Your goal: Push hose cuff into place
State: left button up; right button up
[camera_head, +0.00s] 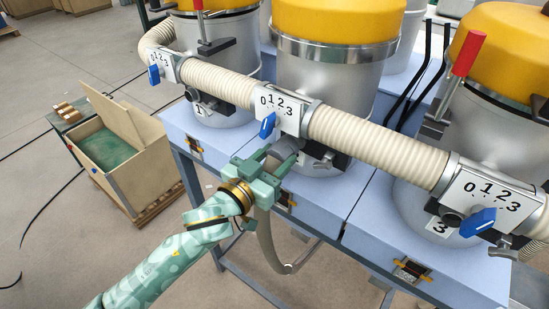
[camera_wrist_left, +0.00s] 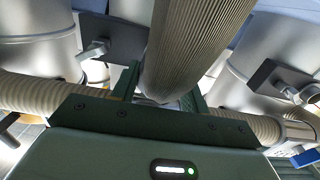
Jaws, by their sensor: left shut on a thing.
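A grey ribbed hose (camera_head: 265,238) hangs in a loop below my left gripper (camera_head: 266,163). Its upper end, with the cuff, sits between the gripper's fingers and is mostly hidden. The gripper is shut on it, just below the middle valve box (camera_head: 282,108) and in front of the middle drum (camera_head: 325,100). In the left wrist view the hose (camera_wrist_left: 198,40) runs large between the two green fingers (camera_wrist_left: 160,92). I cannot tell whether the cuff touches a port. My right gripper is not in view.
A thick cream ribbed pipe (camera_head: 375,143) crosses in front of the drums, joining several valve boxes with blue handles (camera_head: 478,221). Blue-grey bench tops (camera_head: 310,205) lie below. A crate (camera_head: 115,150) stands on the floor at left. Open floor lies at lower left.

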pick_arm(q)
jog(key=shift+x, duration=0.95)
jog(key=o, duration=1.1)
jog(key=b+v, duration=0.3)
jog(key=v, duration=1.3)
jog(key=shift+s+a, duration=0.1)
jog(key=shift+s, duration=0.05)
